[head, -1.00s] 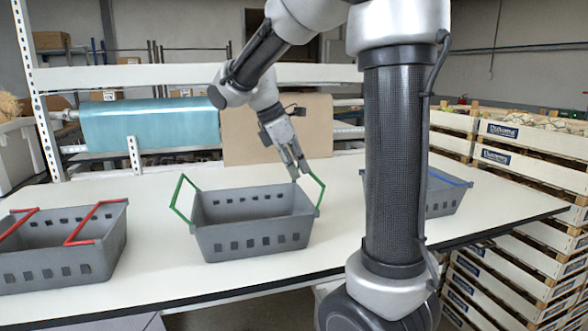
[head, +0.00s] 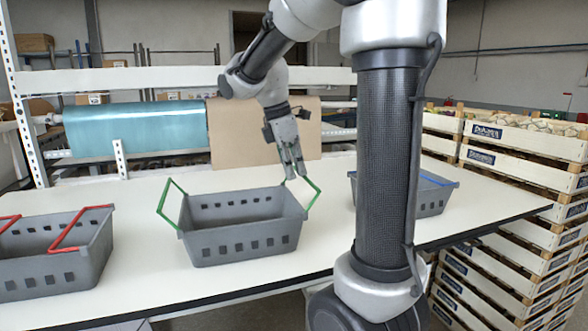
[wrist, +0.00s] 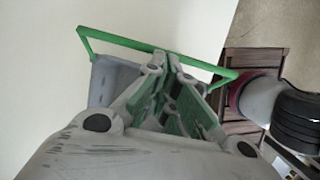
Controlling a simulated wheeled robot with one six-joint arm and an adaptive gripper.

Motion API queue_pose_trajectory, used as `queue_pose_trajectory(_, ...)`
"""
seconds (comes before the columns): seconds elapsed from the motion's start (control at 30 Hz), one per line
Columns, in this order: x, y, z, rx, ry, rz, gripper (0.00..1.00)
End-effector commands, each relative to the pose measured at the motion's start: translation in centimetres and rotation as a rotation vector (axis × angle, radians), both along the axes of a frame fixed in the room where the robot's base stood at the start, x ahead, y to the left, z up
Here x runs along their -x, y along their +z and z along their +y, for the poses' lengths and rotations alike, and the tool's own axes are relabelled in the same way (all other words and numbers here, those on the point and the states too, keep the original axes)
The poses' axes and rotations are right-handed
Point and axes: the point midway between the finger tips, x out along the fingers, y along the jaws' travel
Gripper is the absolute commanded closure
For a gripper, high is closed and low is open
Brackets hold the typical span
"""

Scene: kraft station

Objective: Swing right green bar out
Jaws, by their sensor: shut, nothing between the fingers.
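A grey basket (head: 240,243) with a green bar at each end stands mid-table. Its left green bar (head: 168,203) leans outward past the left end. Its right green bar (head: 313,196) tilts outward to the right, above the right rim. My gripper (head: 294,178) is shut and empty, pointing down over the right end, with its fingertips at the right bar. In the wrist view, the right green bar (wrist: 125,41) crosses just beyond the closed fingertips of my gripper (wrist: 173,62) and appears to touch them. The fingers hide part of the bar and basket.
A grey basket with red bars (head: 60,262) stands to the left. A grey basket with a blue bar (head: 430,197) stands to the right, partly behind my arm. Stacked wooden crates (head: 510,205) stand past the right table edge. White table (head: 330,225) is bare between baskets.

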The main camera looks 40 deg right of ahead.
Motion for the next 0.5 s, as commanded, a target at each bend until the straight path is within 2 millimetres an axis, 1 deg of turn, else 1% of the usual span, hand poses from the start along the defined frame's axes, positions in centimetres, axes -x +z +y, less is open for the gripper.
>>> queue_pose_trajectory(0.27,-0.1,-0.1,0.2,0.0,0.0,0.0,1.0)
queue_pose_trajectory(0.5,-0.4,-0.6,1.2,0.0,0.001,-0.001,1.0)
